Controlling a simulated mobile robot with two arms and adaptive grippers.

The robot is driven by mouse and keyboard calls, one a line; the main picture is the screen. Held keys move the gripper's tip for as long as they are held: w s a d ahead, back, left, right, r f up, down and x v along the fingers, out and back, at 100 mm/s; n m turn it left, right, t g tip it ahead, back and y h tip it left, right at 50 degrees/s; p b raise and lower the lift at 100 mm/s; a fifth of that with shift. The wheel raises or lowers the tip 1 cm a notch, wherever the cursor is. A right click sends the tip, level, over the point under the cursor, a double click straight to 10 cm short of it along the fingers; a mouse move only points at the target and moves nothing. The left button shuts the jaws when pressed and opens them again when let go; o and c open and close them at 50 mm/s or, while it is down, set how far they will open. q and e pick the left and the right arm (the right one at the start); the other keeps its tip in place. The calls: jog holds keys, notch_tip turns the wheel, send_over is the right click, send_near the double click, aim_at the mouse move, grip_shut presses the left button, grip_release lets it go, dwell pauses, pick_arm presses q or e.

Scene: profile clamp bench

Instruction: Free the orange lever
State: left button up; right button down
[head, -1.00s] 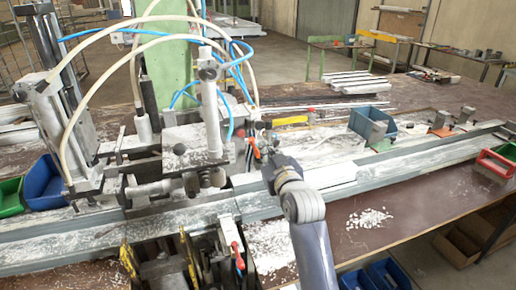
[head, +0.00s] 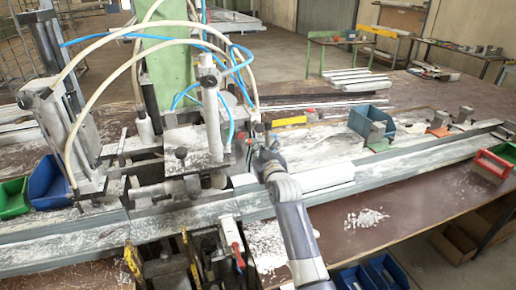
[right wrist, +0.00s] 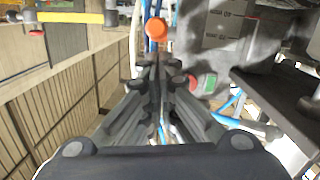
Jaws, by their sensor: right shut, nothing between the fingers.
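The orange lever's round knob (right wrist: 157,28) shows in the right wrist view, just beyond my right gripper (right wrist: 160,66). The fingers are shut with nothing between them, and the knob is in line with their tips. Whether the tips touch the lever I cannot tell. In the head view my right gripper (head: 262,150) is at the right side of the clamp machine (head: 195,140), and it hides most of the lever there. My left gripper is not in view.
A yellow-handled tool (head: 290,121) lies behind my gripper; it also shows in the right wrist view (right wrist: 70,17). A red-tipped lever (head: 237,256) is at the front. Hoses arch over the machine. A long metal profile (head: 410,160) runs right. A blue bin (head: 360,118) stands behind it.

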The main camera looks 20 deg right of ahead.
jog(key=shift+f, duration=0.4)
